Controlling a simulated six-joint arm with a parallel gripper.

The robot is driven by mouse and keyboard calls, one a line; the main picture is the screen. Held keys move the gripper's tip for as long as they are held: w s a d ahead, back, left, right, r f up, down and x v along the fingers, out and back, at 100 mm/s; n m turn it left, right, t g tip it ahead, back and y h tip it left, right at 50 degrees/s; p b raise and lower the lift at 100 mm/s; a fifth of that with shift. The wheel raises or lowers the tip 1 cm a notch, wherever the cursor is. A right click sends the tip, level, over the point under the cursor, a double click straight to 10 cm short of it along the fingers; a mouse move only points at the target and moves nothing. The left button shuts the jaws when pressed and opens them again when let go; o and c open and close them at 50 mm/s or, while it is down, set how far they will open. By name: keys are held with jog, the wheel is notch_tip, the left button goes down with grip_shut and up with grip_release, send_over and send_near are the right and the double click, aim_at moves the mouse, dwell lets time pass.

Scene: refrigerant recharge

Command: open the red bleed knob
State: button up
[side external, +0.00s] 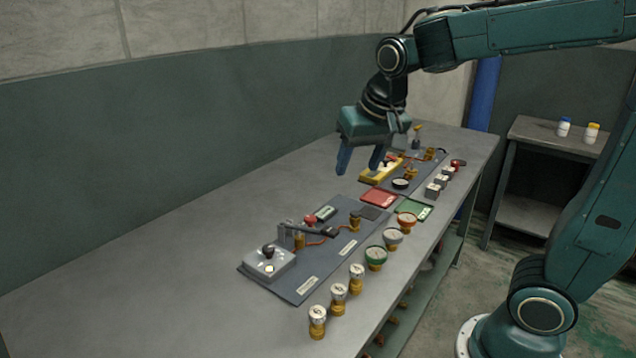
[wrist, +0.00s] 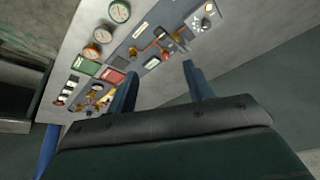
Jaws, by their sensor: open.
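A small red knob (side external: 310,219) stands on the near dark panel (side external: 283,268), behind a dark lever (side external: 312,229) and next to a small display. I take it to be the bleed knob, but it is small and its setting cannot be read. A small red part (wrist: 159,31) shows on that panel in the wrist view. My gripper (side external: 360,168) is open and empty, high above the bench and apart from the knob. Its two blue fingers point down. In the wrist view the gripper (wrist: 160,70) shows its spread fingers with nothing between them.
Several gauges and brass fittings (side external: 317,322) line the bench's front edge. A red tray (side external: 379,197) and a green tray (side external: 414,209) lie between the two panels. The bench's left part (side external: 120,275) is clear.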

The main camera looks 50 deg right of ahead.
aim_at(310, 217)
jog(key=w+d+f+m+g+h, duration=0.1)
jog(key=w+d+f+m, duration=0.1)
jog(key=w+f, duration=0.3)
jog(key=w+d+f+m+g+h, duration=0.1)
jog(key=w+f+m, duration=0.4)
jog(key=w, duration=0.7)
jog(key=shift+w+d+f, duration=0.2)
jog(key=shift+d+f, duration=0.55)
jog(key=shift+d, duration=0.1)
jog(key=x, duration=1.3)
jog(key=shift+s+d+f, duration=0.1)
jog(key=shift+d+f, duration=0.2)
jog(key=shift+d, duration=0.05)
jog(key=shift+c, duration=0.2)
jog(key=c, duration=0.9)
